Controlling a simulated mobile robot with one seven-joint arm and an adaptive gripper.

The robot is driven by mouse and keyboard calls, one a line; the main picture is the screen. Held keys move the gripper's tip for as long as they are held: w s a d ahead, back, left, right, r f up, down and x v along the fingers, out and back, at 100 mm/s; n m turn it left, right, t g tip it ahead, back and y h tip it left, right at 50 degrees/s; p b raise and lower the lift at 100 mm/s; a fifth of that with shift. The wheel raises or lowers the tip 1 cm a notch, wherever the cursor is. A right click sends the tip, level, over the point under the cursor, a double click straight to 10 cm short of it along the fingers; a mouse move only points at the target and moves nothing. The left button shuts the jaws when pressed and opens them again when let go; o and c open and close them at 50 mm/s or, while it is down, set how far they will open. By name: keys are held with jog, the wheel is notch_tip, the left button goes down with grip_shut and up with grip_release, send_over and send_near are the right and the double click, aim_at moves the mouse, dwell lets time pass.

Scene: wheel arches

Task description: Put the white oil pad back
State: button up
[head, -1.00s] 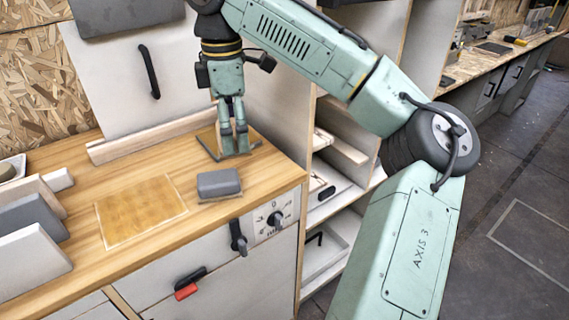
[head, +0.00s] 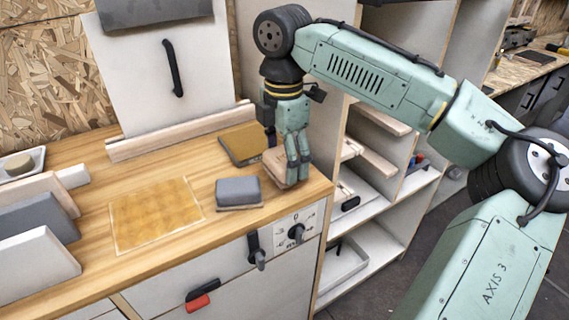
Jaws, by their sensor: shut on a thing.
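My gripper (head: 301,178) is shut on a pale, pinkish-beige block (head: 275,168) at the right end of the wooden workbench (head: 95,165). The fingers hide part of this block. I cannot tell whether it touches the bench or is the white oil pad. A small beige-white pad (head: 18,165) sits in a white dish (head: 36,160) at the far left of the bench. A dark-edged plate with a tan top (head: 243,143) lies behind and left of my gripper.
A grey block (head: 238,191) sits just left of my gripper. A framed tan square (head: 155,214) lies bare on the bench. Upright boards (head: 35,255) stand at left. A pale rail (head: 180,132) runs along the back. Open shelves (head: 375,180) are at right.

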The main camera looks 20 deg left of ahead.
aim_at(284, 157)
jog(key=shift+f, duration=1.1)
jog(key=shift+f, duration=0.1)
jog(key=o, duration=1.1)
notch_tip(284, 157, up, 12)
jog(key=shift+r, duration=0.1)
